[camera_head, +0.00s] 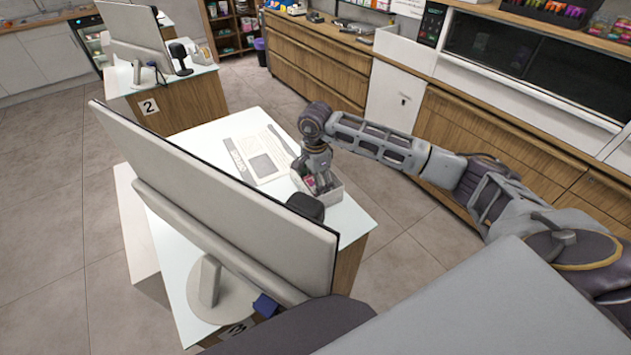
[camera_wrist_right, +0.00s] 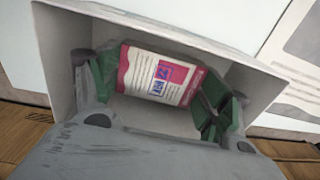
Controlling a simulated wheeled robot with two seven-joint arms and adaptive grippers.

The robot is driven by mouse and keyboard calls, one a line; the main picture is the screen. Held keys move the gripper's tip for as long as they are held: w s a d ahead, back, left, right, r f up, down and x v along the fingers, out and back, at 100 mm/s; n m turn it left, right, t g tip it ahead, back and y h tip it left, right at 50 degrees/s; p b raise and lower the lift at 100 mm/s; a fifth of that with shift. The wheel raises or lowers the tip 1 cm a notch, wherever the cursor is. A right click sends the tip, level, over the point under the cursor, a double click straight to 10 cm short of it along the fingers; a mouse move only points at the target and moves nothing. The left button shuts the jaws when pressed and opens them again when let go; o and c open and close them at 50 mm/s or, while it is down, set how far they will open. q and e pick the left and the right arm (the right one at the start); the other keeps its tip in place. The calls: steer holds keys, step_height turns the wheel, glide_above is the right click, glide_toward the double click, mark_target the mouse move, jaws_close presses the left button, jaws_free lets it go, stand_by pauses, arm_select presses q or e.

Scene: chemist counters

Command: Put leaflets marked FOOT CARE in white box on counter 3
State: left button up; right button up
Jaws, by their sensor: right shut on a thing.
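The white box (camera_head: 332,195) stands on the white top of counter 3 (camera_head: 352,222), near its right edge. My right gripper (camera_head: 320,184) reaches down into it. In the right wrist view my right gripper (camera_wrist_right: 162,92) is shut on a pink and white printed packet (camera_wrist_right: 160,75) with a blue-framed label, between its green finger pads. The packet is inside the walls of the white box (camera_wrist_right: 225,55). Its print is too blurred to read, so I cannot confirm FOOT CARE. A bit of pink (camera_head: 308,182) shows beside the gripper in the head view. My left gripper is not in view.
A large monitor (camera_head: 235,205) hides much of counter 3. A printed sheet (camera_head: 262,162) lies left of the box, and a dark device (camera_head: 306,206) stands close in front of it. Counter 2 (camera_head: 180,105) is behind, and wooden cabinets (camera_head: 320,65) line the back.

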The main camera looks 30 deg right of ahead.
steer(key=shift+f, duration=0.15)
steer(key=o, duration=1)
steer(key=shift+o, duration=0.2)
steer(key=shift+r, duration=0.2)
step_height(320, 180, up, 12)
steer(key=b, duration=0.2)
stand_by(0.6)
